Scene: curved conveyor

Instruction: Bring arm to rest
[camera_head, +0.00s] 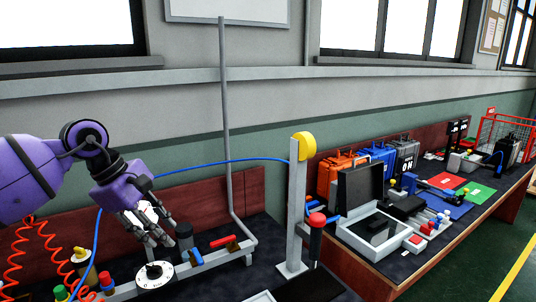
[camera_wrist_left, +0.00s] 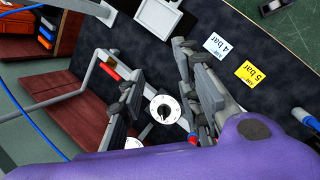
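My left arm, purple, comes in from the left in the head view. Its gripper (camera_head: 152,228) hangs with fingers pointing down, above and just behind a white round dial (camera_head: 155,274). In the left wrist view the gripper (camera_wrist_left: 155,85) has its dark fingers spread apart, with nothing between them. The dial (camera_wrist_left: 163,108) shows beyond the gap between the fingers. I cannot tell the exact height above it. My right gripper is in neither view.
A blue hose (camera_head: 215,161) runs from a grey post (camera_head: 297,205) past my left arm. Red-handled valve piping (camera_head: 222,241) and colored knobs (camera_head: 81,254) flank the dial. Cards reading 4 bar (camera_wrist_left: 219,47) and 5 bar (camera_wrist_left: 249,75) lie on the bench. Cases (camera_head: 343,172) stand further right.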

